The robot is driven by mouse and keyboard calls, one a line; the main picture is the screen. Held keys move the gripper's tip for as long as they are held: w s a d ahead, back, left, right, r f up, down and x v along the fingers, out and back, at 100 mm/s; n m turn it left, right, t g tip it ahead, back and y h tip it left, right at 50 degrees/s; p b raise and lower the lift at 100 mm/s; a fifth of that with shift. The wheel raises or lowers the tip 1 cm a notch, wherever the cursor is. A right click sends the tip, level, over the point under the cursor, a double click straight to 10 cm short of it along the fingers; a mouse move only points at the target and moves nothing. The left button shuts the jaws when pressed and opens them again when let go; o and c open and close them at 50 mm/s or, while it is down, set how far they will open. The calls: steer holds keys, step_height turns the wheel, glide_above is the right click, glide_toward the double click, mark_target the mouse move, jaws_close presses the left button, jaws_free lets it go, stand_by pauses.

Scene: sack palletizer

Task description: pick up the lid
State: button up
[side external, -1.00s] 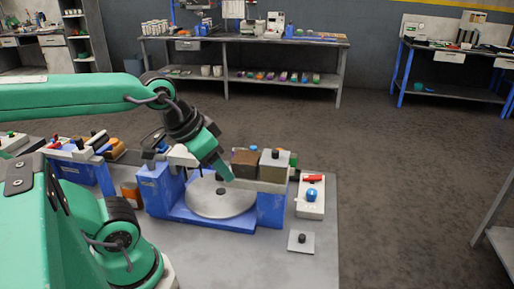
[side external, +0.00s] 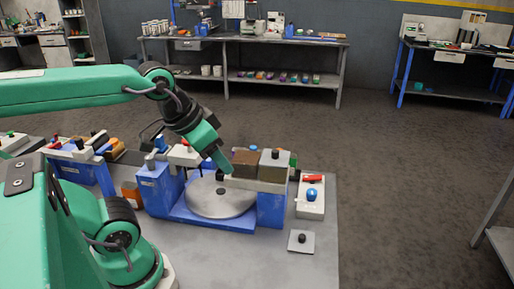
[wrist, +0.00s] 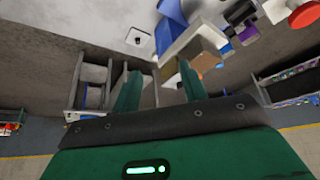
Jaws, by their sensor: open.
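The lid, a flat grey square plate with a black knob (side external: 301,241), lies on the bench top near its front right corner. It also shows in the wrist view (wrist: 138,36), at the upper left beyond my fingers. My gripper (side external: 226,171) is above the round plate, up and to the left of the lid and well apart from it. In the wrist view my two green fingers (wrist: 158,84) stand wide apart with nothing held between them.
A round metal disc (side external: 218,203) sits on a blue base. Brown and grey blocks (side external: 246,158) stand on a ledge just right of my gripper. A pale control box (side external: 312,202) with red and blue parts stands behind the lid. Bench around the lid is clear.

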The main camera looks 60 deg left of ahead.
step_height(320, 180, up, 4)
steer(key=n+g, duration=0.6)
steer(key=n, duration=1.1)
glide_above(302, 236)
step_height(302, 236, down, 22)
steer(key=shift+s+r, duration=0.1)
steer(key=shift+f, duration=1.3)
steer(key=shift+f, duration=2.6)
